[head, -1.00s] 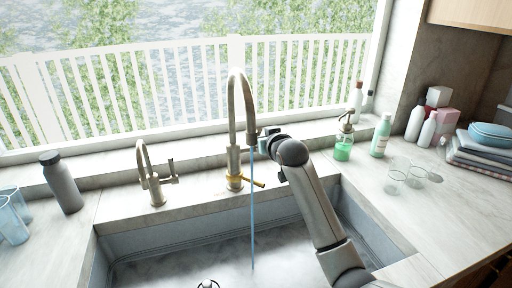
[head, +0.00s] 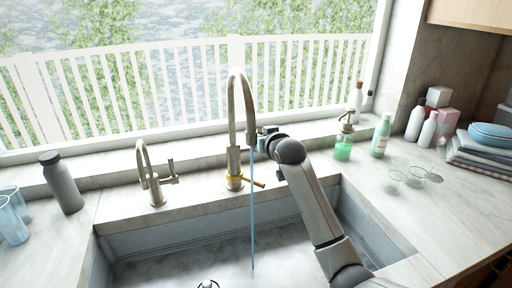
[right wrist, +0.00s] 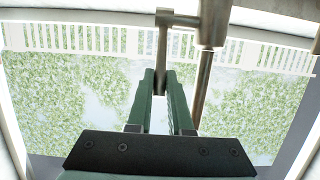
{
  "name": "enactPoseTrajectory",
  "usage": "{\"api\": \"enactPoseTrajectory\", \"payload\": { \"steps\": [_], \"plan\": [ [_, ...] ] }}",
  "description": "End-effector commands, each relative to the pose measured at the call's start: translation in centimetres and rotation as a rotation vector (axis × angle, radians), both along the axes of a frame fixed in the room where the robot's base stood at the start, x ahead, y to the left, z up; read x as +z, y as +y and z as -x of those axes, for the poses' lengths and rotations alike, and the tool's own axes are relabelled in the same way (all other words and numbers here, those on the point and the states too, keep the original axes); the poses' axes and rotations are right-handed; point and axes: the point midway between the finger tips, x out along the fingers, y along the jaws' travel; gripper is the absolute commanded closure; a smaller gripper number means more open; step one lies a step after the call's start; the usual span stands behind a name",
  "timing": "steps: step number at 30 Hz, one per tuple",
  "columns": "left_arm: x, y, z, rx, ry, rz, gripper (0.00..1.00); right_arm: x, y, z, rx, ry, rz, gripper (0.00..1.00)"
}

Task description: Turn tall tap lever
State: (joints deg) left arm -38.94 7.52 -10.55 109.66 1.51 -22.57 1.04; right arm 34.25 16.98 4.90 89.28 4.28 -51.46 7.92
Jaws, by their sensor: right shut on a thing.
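The tall tap (head: 234,160) stands behind the sink, a brushed metal column with a high arched spout. A gold collar with a short side handle (head: 258,184) is at its base. A thin blue stream (head: 252,225) runs from the spout into the sink. My right gripper (head: 263,140) is beside the tap's column, on its right, partly hidden by my wrist. In the right wrist view, its two green fingers (right wrist: 160,85) are shut on the tap's metal lever (right wrist: 162,45). The tap's body (right wrist: 213,22) is just right of it. My left gripper is out of view.
A smaller tap (head: 152,180) stands to the left, beyond it a dark bottle (head: 61,183) and blue glasses (head: 12,215). To the right are a green soap dispenser (head: 343,146), bottles, clear glasses (head: 394,180) and folded towels (head: 478,153). The sink (head: 180,265) lies in front.

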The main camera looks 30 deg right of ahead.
Motion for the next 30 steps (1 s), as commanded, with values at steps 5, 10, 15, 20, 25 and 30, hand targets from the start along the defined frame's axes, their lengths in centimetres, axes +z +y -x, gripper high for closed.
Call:
{"api": "enactPoseTrajectory", "payload": {
  "steps": [5, 10, 15, 20, 25, 30],
  "plan": [
    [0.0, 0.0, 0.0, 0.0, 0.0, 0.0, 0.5, 0.0, 0.0, 0.0, 0.0, 0.001, 0.0, 1.0],
    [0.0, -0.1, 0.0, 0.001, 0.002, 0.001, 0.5, 0.1, -0.1, -0.2, 0.0, 0.018, -0.005, 1.0],
    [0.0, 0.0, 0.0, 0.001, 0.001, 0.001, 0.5, 0.7, -0.4, -1.4, -0.001, 0.136, -0.033, 1.0],
    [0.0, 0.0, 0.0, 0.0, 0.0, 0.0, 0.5, 1.0, -0.6, -2.5, -0.002, 0.26, -0.064, 1.0],
    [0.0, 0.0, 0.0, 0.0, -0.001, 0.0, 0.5, 1.3, -0.8, -3.5, 0.0, 0.373, -0.091, 1.0],
    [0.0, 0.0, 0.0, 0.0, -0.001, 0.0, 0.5, 1.5, -1.0, -4.3, 0.0, 0.46, -0.111, 1.0]
  ]
}}
